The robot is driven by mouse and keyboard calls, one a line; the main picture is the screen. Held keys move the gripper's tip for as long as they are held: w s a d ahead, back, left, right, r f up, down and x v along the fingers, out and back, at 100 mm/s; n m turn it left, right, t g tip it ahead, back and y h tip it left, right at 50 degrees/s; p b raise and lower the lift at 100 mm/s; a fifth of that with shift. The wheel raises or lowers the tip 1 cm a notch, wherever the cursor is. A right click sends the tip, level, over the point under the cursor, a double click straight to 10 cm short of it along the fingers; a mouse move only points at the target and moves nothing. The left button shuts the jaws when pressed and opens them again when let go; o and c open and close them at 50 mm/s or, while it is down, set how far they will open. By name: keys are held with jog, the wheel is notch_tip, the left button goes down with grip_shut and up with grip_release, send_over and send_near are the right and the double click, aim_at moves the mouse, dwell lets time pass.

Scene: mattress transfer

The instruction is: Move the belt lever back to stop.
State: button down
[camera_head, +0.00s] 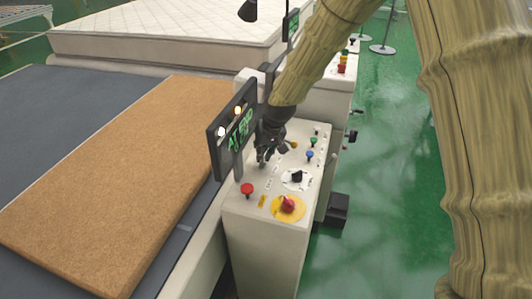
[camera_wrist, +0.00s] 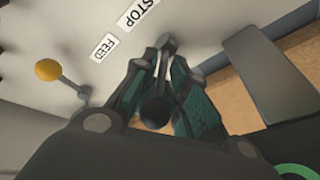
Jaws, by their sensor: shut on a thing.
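The belt lever shows in the wrist view as a dark round knob (camera_wrist: 155,111) between my gripper's fingers. My gripper (camera_wrist: 160,85) is shut on it, with the green-padded fingers on either side. The printed STOP label (camera_wrist: 137,12) and FEED label (camera_wrist: 103,47) lie on the panel just beyond the fingers. I cannot tell exactly which label the lever lines up with. In the head view my gripper (camera_head: 264,157) is low over the left side of the white control console (camera_head: 262,228), and it hides the lever.
A display (camera_head: 233,130) stands left of my gripper, close to it. A brown slab (camera_head: 105,175) lies on the dark belt (camera_head: 60,105).

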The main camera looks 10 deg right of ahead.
jog(key=shift+a+r, duration=0.1)
jog(key=shift+r, duration=0.3)
jog(key=shift+s+a, duration=0.15)
jog(key=shift+s, duration=0.1)
jog(key=shift+s+f, duration=0.25)
jog(key=shift+s, duration=0.05)
dwell(1.0)
jog(key=c, duration=1.8)
grip_release()
jog(key=shift+o, duration=1)
jog(key=shift+s+r, duration=0.1)
jog(key=shift+s, duration=0.05)
jog(key=shift+r, duration=0.6)
jog(key=v, duration=1)
jog(key=shift+s+r, duration=0.3)
